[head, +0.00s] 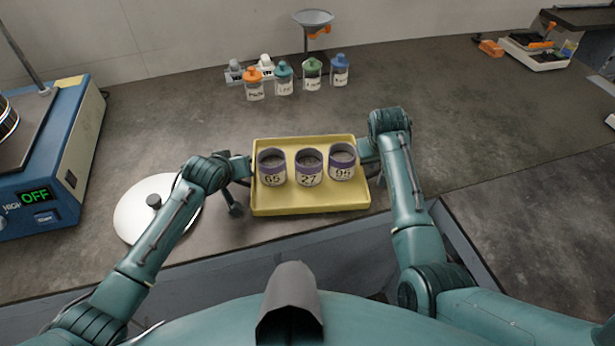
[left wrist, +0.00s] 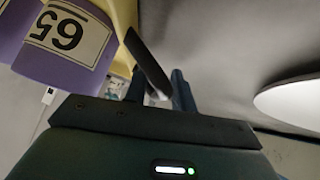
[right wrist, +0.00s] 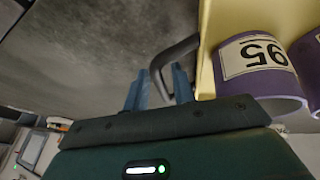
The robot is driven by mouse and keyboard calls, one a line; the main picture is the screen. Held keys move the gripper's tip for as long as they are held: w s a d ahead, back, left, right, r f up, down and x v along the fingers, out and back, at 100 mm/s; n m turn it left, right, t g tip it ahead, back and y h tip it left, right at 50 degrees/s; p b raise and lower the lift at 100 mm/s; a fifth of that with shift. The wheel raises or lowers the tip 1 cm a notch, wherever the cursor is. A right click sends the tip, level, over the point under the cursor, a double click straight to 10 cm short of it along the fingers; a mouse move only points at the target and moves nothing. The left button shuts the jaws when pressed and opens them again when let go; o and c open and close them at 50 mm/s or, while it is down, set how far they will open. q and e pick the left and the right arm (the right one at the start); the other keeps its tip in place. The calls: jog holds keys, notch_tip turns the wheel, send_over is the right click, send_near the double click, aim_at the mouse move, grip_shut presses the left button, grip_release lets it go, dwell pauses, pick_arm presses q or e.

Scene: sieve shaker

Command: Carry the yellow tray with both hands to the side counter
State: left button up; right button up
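The yellow tray (head: 310,205) rests flat near the counter's front edge and holds three purple-rimmed cups labelled 65 (head: 272,170), 27 (head: 309,170) and 95 (head: 342,165). My left gripper (left wrist: 160,85) is at the tray's left side, its fingers parted, with the dark left handle (left wrist: 147,62) between them. My right gripper (right wrist: 160,82) is at the tray's right side, also with parted fingers around the dark right handle (right wrist: 168,57). Both wrist views show gaps beside the handles. In the head view my arms partly hide the handles.
A round metal lid (head: 135,215) lies left of the tray, close to my left arm. A blue machine (head: 60,170) reading OFF stands farther left. Several capped bottles (head: 284,80) and a funnel stand (head: 313,20) are behind.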

pick_arm(q)
jog(key=shift+o, duration=0.4)
pick_arm(e)
jog(key=shift+o, duration=0.4)
pick_arm(q)
jog(key=v, duration=1.2)
pick_arm(e)
jog(key=v, duration=1.2)
pick_arm(q)
jog(key=shift+s+f, duration=0.1)
pick_arm(e)
jog(key=shift+f, duration=0.1)
